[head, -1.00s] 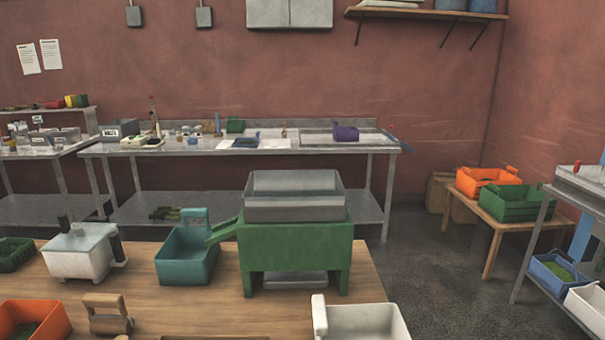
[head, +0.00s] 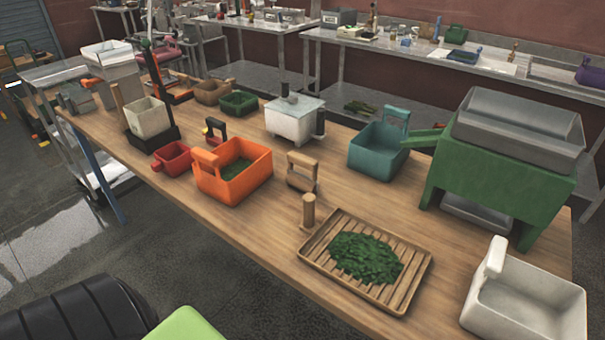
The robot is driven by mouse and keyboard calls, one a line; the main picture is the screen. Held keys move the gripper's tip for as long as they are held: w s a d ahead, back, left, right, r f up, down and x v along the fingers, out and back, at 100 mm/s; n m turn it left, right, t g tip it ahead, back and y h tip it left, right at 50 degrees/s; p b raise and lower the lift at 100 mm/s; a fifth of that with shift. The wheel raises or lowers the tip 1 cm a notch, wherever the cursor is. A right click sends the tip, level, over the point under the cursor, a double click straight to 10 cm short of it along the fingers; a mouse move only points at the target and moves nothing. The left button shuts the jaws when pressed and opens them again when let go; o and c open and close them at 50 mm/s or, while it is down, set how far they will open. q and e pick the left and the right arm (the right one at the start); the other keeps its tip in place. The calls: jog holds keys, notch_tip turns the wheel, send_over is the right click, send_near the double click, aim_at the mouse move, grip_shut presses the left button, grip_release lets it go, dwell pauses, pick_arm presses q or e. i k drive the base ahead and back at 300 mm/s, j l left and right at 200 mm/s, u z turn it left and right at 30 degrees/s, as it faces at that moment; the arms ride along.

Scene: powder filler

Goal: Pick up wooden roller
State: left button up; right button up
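The wooden roller (head: 302,172) stands on the wooden table near the middle of the head view. It has a light handle on top and a cylinder-like lower part. The orange bin (head: 234,172) is to its left and the teal bin (head: 379,150) to its right, both apart from it. A small upright wooden piece with a round top (head: 308,212) stands just in front of it. Nothing touches or covers the roller from above. Neither of my grippers is in view.
A slatted wooden tray (head: 417,279) with green leaves lies in front of the roller. A green machine (head: 497,190) and a white bin (head: 530,305) stand at right. A white lidded box (head: 291,122) is behind. The table's front edge (head: 240,252) has bare wood.

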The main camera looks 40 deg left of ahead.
aim_at(301, 183)
jog(key=j+z, duration=0.1)
jog(key=j, duration=0.3)
jog(key=k+j+z, duration=0.1)
jog(key=j, duration=0.25)
jog(key=k+j+z, duration=0.1)
jog(key=j, duration=0.3)
jog(key=k+j+z, duration=0.1)
jog(key=j, duration=0.3)
